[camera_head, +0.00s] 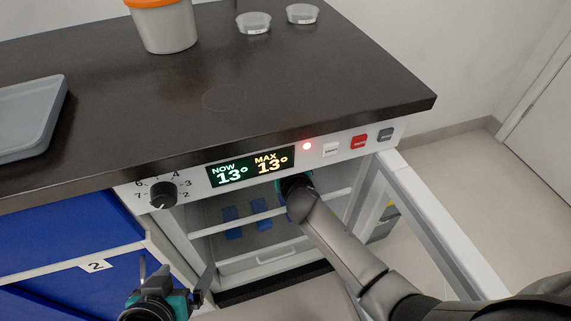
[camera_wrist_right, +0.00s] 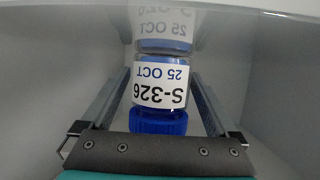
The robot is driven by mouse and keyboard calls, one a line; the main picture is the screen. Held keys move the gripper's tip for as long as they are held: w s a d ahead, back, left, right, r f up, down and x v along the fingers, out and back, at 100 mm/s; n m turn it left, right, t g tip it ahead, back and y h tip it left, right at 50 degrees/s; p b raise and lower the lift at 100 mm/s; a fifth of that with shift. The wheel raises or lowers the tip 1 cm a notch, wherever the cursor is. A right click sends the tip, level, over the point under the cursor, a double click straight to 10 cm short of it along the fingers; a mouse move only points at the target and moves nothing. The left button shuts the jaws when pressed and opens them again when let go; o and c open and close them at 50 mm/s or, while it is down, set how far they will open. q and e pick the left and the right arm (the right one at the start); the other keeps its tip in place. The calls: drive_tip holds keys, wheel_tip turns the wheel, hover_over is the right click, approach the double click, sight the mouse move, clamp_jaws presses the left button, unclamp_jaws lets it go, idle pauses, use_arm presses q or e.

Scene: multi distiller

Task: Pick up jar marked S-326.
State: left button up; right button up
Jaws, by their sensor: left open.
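The jar marked S-326 (camera_wrist_right: 160,95) shows in the right wrist view, with a blue lid (camera_wrist_right: 158,122) and a white label that also reads 25 OCT. It appears upside down in that picture, with its mirror image beyond the base. My right gripper (camera_wrist_right: 160,88) has one finger on each side of the jar, with gaps beside the lid; it looks open. In the head view my right arm reaches into the open cabinet under the counter, where its fingers and the jar are hidden. My left gripper (camera_head: 175,278) is open and empty at the bottom left, outside the cabinet.
Blue objects (camera_head: 232,222) stand inside behind white rails. The open door (camera_head: 430,220) is at the right, blue drawers (camera_head: 70,235) at the left. The dark counter (camera_head: 300,80) overhangs the opening.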

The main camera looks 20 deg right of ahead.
drive_tip(key=c, duration=1.3)
drive_tip(key=shift+c, duration=0.2)
